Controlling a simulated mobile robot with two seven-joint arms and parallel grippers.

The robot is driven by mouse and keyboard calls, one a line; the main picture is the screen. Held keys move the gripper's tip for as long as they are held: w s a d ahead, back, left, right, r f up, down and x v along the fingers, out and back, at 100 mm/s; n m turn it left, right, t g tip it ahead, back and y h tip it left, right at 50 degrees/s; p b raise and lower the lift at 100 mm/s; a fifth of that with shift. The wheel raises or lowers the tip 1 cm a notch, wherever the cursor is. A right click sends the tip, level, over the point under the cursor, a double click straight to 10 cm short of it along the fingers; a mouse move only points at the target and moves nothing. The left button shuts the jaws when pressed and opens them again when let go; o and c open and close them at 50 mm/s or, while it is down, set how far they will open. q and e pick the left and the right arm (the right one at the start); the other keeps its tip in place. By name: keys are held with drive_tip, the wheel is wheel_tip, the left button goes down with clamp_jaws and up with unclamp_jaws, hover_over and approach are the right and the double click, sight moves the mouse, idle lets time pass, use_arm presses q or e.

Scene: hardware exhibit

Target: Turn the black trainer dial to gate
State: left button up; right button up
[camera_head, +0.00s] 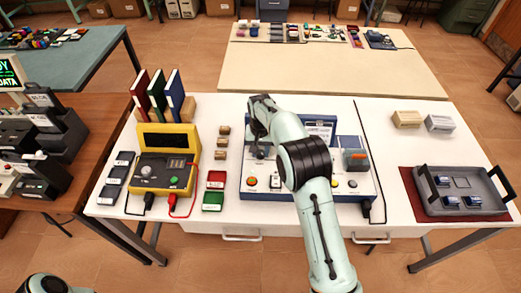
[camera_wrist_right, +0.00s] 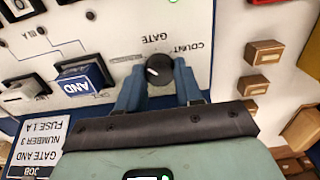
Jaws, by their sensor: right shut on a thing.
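The black trainer dial (camera_wrist_right: 160,66) is a small round knob with a white mark, on the white panel of the blue trainer (camera_head: 262,204). Upside-down GATE and COUNT labels are printed by it in the wrist view. The mark lies on the knob's lower left side there; I cannot tell which label it meets. My right gripper (camera_wrist_right: 158,82) has a blue finger on each side of the dial and is shut on it. In the head view my right gripper (camera_head: 259,140) reaches down to the trainer's left part, and my arm hides much of the panel. My left gripper is out of view.
A yellow meter (camera_head: 165,170) with leads stands left of the trainer, with several wooden blocks (camera_head: 221,143) between. A grey tray (camera_head: 462,207) lies at the right. A blue AND module (camera_wrist_right: 82,82) sits beside the dial.

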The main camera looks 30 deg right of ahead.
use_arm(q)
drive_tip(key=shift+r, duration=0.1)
use_arm(e)
drive_tip(key=m+p, duration=0.1)
drive_tip(key=m, duration=0.2)
drive_tip(key=shift+r+m+p, duration=0.2)
drive_tip(key=shift+m+p, duration=0.2)
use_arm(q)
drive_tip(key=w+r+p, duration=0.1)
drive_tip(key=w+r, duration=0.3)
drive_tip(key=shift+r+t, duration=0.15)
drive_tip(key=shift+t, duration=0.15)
use_arm(e)
drive_tip(key=m, duration=0.4)
drive_tip(key=shift+f+m, duration=0.1)
drive_tip(key=shift+m, duration=0.3)
use_arm(q)
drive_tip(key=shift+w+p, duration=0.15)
drive_tip(key=shift+p, duration=0.15)
use_arm(e)
drive_tip(key=o, duration=1)
drive_tip(key=shift+o, duration=0.2)
